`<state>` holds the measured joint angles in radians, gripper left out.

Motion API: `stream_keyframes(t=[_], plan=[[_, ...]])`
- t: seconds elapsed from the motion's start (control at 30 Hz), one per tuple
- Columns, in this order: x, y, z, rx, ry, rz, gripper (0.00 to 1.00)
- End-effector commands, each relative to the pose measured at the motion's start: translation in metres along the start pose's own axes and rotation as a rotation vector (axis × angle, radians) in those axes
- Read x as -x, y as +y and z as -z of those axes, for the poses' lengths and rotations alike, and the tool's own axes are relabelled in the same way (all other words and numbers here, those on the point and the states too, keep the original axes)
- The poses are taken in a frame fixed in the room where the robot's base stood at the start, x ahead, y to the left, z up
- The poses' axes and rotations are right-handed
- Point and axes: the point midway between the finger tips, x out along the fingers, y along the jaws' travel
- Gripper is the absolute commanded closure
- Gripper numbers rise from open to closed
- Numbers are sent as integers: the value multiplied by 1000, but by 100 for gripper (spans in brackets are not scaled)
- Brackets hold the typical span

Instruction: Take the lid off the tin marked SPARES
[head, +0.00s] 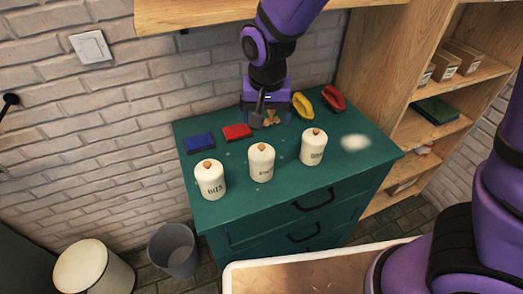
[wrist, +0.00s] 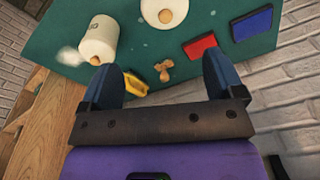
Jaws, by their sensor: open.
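Three cream tins with lids and wooden knobs stand in a row on the green cabinet top (head: 225,150). The left tin (head: 210,182) reads BITS. The labels of the middle tin (head: 262,165) and the right tin (head: 313,150) are too small to read surely, so I cannot tell which is marked SPARES. All three lids are on. In the wrist view the right tin (wrist: 98,40) and the middle tin (wrist: 165,14) show at the upper left and top edge. My gripper (head: 272,112) is open and empty behind the tins near the wall; its fingers show in the wrist view (wrist: 160,80).
Small brown wooden pieces (wrist: 165,70) lie below my gripper. A blue block (head: 200,143), a red block (head: 237,131), a yellow item (head: 303,105) and another red item (head: 333,98) lie along the back. A white patch (head: 355,143) is right of the tins. Shelves (head: 440,130) stand at right.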

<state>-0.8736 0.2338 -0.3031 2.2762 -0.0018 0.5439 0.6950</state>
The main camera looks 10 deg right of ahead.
Motion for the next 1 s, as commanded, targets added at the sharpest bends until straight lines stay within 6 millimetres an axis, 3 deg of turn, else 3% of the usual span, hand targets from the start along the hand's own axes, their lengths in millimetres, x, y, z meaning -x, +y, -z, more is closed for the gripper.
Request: stream_keyframes(t=[0.43, 0.73, 1.0], plan=[[-52, -6, -2, -2, -1, -11, 13], [-71, -7, -1, -1, -1, -10, 13], [-105, -8, -1, -1, -1, -11, 13]])
